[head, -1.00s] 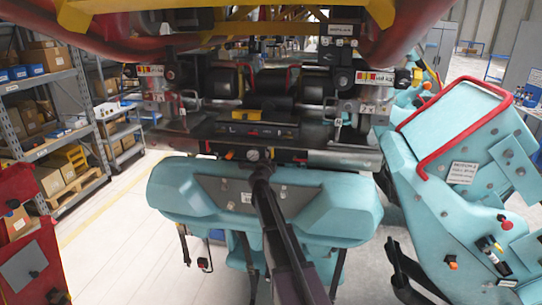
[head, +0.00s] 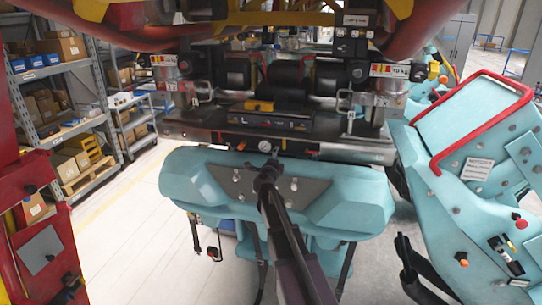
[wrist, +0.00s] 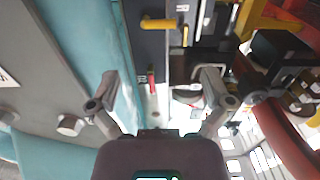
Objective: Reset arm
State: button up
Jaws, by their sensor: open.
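My gripper (head: 272,165) is at the end of my dark arm in the head view, in front of the grey plate on the teal coaster front (head: 345,200). It looks small and dark there. In the wrist view my gripper (wrist: 160,92) has its two grey fingers spread wide, with nothing between them. Behind the fingers are a teal surface (wrist: 90,45), a dark panel with a yellow handle (wrist: 158,24) and a small red lever (wrist: 151,80). Whether a finger touches anything is unclear.
A teal seat with a red bar (head: 437,150) stands close on the right. A red frame (head: 60,225) stands at the left edge. Metal shelves with boxes (head: 75,67) are at the back left. Red tubes and yellow beams hang overhead. Pale floor (head: 125,230) is clear at left.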

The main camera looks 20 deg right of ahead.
jog(key=s+a+f+n+t+y+b, duration=0.1)
jog(key=a+f+n+y+b, duration=0.2)
jog(key=a+n+y, duration=0.25)
jog(key=s+a+f+n+t+y+b, duration=0.1)
jog(key=a+f+n+t+y+b, duration=0.2)
jog(key=a+n, duration=0.35)
jog(key=s+a+f+n+g+y+b, duration=0.6)
jog(key=a+f, duration=0.3)
jog(key=f, duration=0.4)
jog(key=s+a+f+n+g+b, duration=0.2)
jog(key=s+f+n+g+b, duration=0.4)
jog(key=s+f, duration=0.7)
jog(key=s+d+f+g+h+b, duration=0.1)
jog(key=s+d+f+g+h, duration=0.1)
jog(key=s, duration=0.4)
jog(key=s+d+f+g+h+b, duration=0.1)
jog(key=s+d+f+g+h, duration=0.1)
jog(key=s+f+g, duration=0.3)
jog(key=shift+s+d+n, duration=0.3)
jog(key=shift+s, duration=0.7)
jog(key=shift+h, duration=0.25)
